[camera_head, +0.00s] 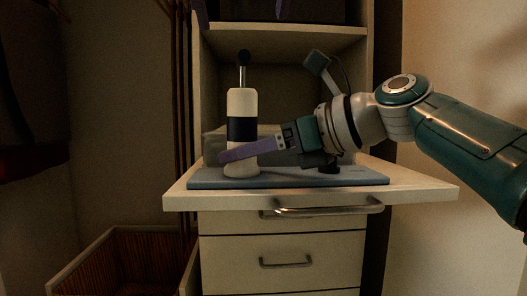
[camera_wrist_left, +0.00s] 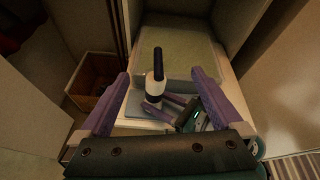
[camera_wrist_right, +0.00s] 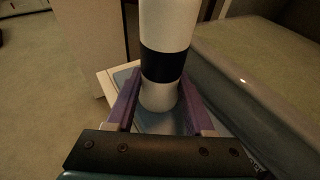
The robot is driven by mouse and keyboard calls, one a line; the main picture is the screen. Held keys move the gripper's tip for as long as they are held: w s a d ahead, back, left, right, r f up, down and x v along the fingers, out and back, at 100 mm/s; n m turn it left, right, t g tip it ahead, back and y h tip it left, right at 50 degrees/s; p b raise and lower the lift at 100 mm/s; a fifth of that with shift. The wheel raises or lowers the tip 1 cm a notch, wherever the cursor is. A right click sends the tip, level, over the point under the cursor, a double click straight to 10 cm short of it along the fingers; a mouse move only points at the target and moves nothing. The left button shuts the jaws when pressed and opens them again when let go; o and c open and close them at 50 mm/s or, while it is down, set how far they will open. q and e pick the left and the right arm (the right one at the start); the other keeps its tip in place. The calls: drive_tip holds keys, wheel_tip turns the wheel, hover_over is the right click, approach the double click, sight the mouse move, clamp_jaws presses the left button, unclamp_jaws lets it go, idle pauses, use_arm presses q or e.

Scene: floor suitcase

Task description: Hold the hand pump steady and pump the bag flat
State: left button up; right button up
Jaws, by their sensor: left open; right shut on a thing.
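The hand pump (camera_head: 242,104) is a white cylinder with a dark band and a thin rod topped by a black knob. It stands upright on a blue-grey mat (camera_head: 345,178). The rod is extended. My right gripper (camera_head: 230,154) is shut around the pump's lower body, below the band; its fingers flank the pump in the right wrist view (camera_wrist_right: 160,85). My left gripper (camera_head: 240,12) is open and empty above the knob, only its fingertips showing. In the left wrist view the knob (camera_wrist_left: 158,55) lies between its spread fingers. The grey bag (camera_wrist_right: 255,80) lies behind the pump, looking thick.
The mat lies on a pale pull-out board (camera_head: 430,192) above drawers with metal handles. A shelf (camera_head: 290,32) is overhead at the back. An open wooden box (camera_head: 120,262) stands on the floor at the left.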

drive_tip(key=o, duration=1)
drive_tip(key=shift+o, duration=0.2)
